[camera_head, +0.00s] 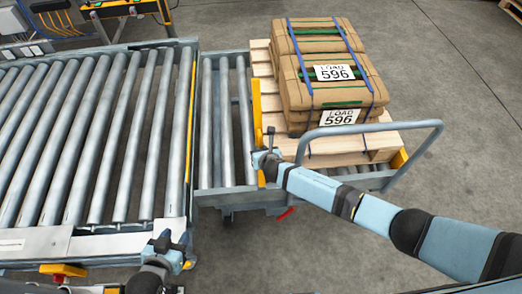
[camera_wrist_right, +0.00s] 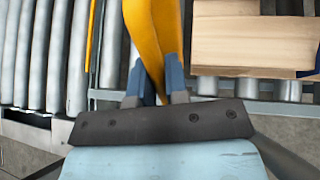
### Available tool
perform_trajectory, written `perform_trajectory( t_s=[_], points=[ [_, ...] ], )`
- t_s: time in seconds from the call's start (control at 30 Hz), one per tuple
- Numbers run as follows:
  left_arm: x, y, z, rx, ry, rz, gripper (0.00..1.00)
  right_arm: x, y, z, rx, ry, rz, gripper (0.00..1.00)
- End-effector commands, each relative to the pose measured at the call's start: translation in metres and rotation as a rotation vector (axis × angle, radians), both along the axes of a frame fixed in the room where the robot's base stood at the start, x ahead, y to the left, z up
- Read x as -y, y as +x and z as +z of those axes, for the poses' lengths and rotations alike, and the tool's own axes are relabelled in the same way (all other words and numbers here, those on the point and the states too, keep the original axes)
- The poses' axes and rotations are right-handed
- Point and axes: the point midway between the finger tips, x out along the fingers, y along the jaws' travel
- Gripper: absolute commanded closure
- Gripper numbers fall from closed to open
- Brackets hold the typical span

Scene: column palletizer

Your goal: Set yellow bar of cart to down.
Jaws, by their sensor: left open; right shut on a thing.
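The yellow bar (camera_head: 257,105) of the cart runs along the left side of the loaded pallet, beside the cart's rollers. The cart (camera_head: 241,85) has a grey frame and a tube handle on its near right side. My right gripper (camera_head: 262,152) is at the near part of the bar. In the right wrist view my gripper (camera_wrist_right: 155,85) is shut on the yellow bar (camera_wrist_right: 153,35), with one finger on each side. Its fingers hide part of the bar. My left gripper (camera_head: 168,243) is open and empty over the near right corner of the roller conveyor.
The wide roller conveyor (camera_head: 95,140) stands left of the cart. A wooden pallet (camera_head: 340,148) with stacked brown sacks (camera_head: 330,65) labelled LOAD 596 sits on the cart. A red pedal-like part (camera_head: 286,214) shows below the cart. The floor at right is clear.

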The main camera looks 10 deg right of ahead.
Motion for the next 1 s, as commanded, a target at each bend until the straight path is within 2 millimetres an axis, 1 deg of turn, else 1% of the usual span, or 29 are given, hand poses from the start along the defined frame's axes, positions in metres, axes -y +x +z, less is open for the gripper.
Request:
perform_trajectory(
  t_s=[0.27, 0.3, 0.4, 0.67, 0.77, 0.87, 1.0],
  points=[
    [0.000, -0.002, -0.001, -0.003, -0.001, 0.001, 0.57, 0.000, 0.001, 0.000, 0.002, 0.000, -0.001, 1.00],
    [0.001, -0.002, -0.001, -0.004, -0.001, 0.000, 0.57, 0.000, 0.001, 0.000, 0.002, 0.000, -0.001, 0.81],
    [0.001, -0.002, -0.002, -0.006, -0.002, 0.001, 0.57, 0.000, 0.001, 0.000, 0.001, 0.000, -0.001, 0.60],
    [0.001, -0.002, -0.002, -0.006, -0.002, 0.001, 0.57, 0.000, 0.000, 0.000, 0.001, 0.000, -0.001, 0.60],
    [0.001, -0.002, 0.000, -0.006, -0.002, 0.000, 0.57, 0.002, -0.003, 0.002, 0.000, -0.001, -0.001, 0.60],
    [0.001, -0.002, 0.002, -0.006, -0.002, 0.001, 0.57, 0.004, -0.011, 0.009, 0.001, 0.000, 0.000, 0.60],
    [0.001, -0.002, 0.006, -0.004, -0.002, 0.002, 0.57, 0.010, -0.033, 0.025, 0.001, 0.000, 0.000, 0.60]
  ],
)
